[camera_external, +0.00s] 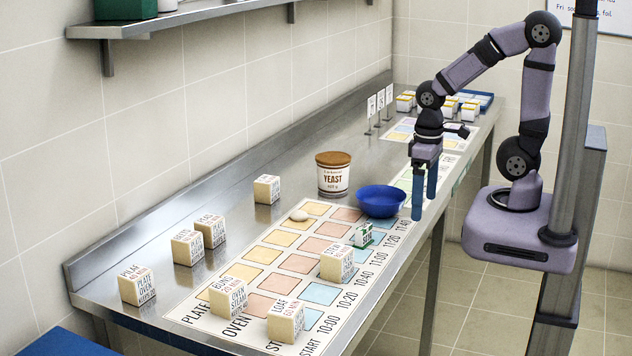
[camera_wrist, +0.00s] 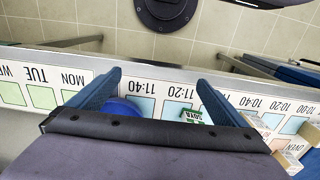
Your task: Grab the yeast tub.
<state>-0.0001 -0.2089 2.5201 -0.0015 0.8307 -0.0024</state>
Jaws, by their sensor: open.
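The yeast tub (camera_external: 333,175) is a white tub with a brown lid and a "YEAST" label. It stands upright on the steel counter, behind and left of a blue bowl (camera_external: 381,201). My gripper (camera_external: 424,196) is open and empty, pointing down at the counter's front edge, to the right of the bowl and apart from the tub. In the wrist view my open blue fingers (camera_wrist: 160,95) hang over the printed chart, with part of the blue bowl (camera_wrist: 121,110) beside the left finger. The tub is not visible in the wrist view.
A printed chart (camera_external: 262,255) covers the counter front. More blocks (camera_external: 188,247) stand at left. Small sign stands (camera_external: 379,107) and a blue tray (camera_external: 473,98) are at the far end.

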